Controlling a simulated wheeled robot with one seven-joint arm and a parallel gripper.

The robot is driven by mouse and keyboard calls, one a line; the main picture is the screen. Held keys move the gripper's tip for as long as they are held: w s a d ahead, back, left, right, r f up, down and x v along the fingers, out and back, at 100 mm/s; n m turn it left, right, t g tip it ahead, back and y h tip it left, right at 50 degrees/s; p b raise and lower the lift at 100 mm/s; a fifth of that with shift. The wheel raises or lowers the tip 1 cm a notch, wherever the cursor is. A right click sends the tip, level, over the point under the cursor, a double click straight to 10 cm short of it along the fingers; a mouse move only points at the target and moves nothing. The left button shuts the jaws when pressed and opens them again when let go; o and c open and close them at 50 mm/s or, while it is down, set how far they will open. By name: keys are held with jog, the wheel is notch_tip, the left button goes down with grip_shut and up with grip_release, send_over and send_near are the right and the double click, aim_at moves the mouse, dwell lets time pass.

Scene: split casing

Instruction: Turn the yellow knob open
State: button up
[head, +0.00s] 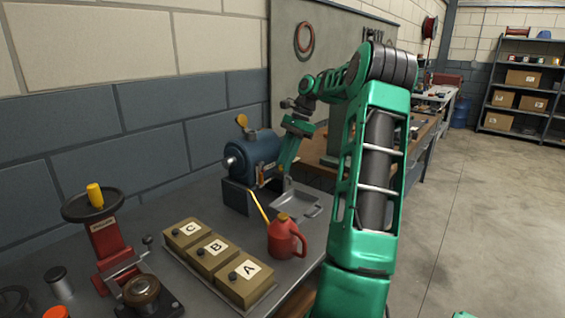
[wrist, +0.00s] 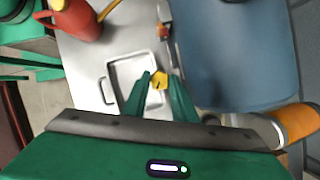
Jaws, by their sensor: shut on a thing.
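The yellow knob (wrist: 160,80) shows in the wrist view between the tips of my gripper (wrist: 159,86), beside the blue casing (wrist: 240,50). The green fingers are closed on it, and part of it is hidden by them. In the head view my gripper (head: 284,172) reaches down at the right end of the blue casing (head: 256,155), and the knob is hidden there. How far the knob is turned cannot be told.
A shallow metal tray (head: 312,212) lies below my gripper. A red oil can (head: 284,240) with a long yellow spout stands in front of the casing. Boxes marked A, B and C (head: 245,280) and a red stand (head: 108,240) are at the left. An orange-yellow cap (head: 241,120) tops the casing.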

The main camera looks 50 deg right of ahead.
jog(key=shift+w+d+r, duration=0.1)
jog(key=shift+d, duration=0.05)
jog(key=o, duration=1)
jog(key=shift+o, duration=0.2)
jog(key=shift+w+r, duration=0.1)
